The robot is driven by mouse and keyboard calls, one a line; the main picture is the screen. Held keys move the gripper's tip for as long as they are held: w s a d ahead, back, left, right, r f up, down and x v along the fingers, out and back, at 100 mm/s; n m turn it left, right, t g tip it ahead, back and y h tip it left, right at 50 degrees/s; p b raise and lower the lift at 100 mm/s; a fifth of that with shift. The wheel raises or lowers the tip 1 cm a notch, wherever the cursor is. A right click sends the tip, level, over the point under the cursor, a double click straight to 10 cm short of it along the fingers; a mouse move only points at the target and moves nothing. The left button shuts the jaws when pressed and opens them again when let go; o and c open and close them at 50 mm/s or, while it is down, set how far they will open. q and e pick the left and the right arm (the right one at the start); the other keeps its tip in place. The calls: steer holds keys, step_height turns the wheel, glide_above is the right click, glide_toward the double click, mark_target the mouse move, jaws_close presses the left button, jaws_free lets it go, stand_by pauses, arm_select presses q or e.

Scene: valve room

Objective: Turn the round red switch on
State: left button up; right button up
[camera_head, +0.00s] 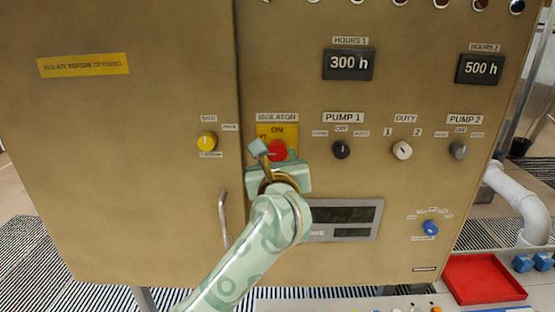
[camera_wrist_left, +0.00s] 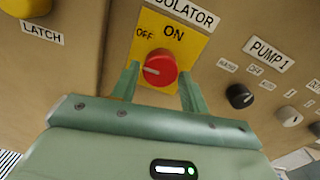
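The round red switch (camera_head: 277,150) sits on a yellow plate (camera_head: 289,130) under the ISOLATOR label on the tan cabinet. In the left wrist view the red switch (camera_wrist_left: 160,68) shows a pale pointer line facing left, below the OFF mark; ON is printed above it. My left gripper (camera_head: 268,152) is in front of the switch and partly hides it. In the left wrist view its two fingers (camera_wrist_left: 160,85) are apart, one to each side of the switch, with gaps visible, so it is open. My right gripper is not in view.
A yellow knob (camera_head: 207,140) is left of the switch, and a black PUMP 1 knob (camera_head: 341,149) is right of it. A cabinet door handle (camera_head: 224,220) stands out below left. A red tray (camera_head: 482,279) lies at the lower right.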

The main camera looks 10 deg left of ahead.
arm_select(q)
steer(key=c, duration=0.5)
steer(key=shift+r+m+p, duration=0.1)
steer(key=shift+m+p, duration=0.8)
steer(key=shift+p, duration=0.05)
steer(key=m+p, duration=0.7)
steer(key=shift+r, duration=0.1)
steer(key=shift+m+p, duration=1)
steer(key=m, duration=0.2)
steer(key=shift+f+m+p, duration=0.2)
steer(key=shift+m+p, duration=0.2)
steer(key=shift+m+h, duration=0.3)
steer(key=shift+m, duration=2)
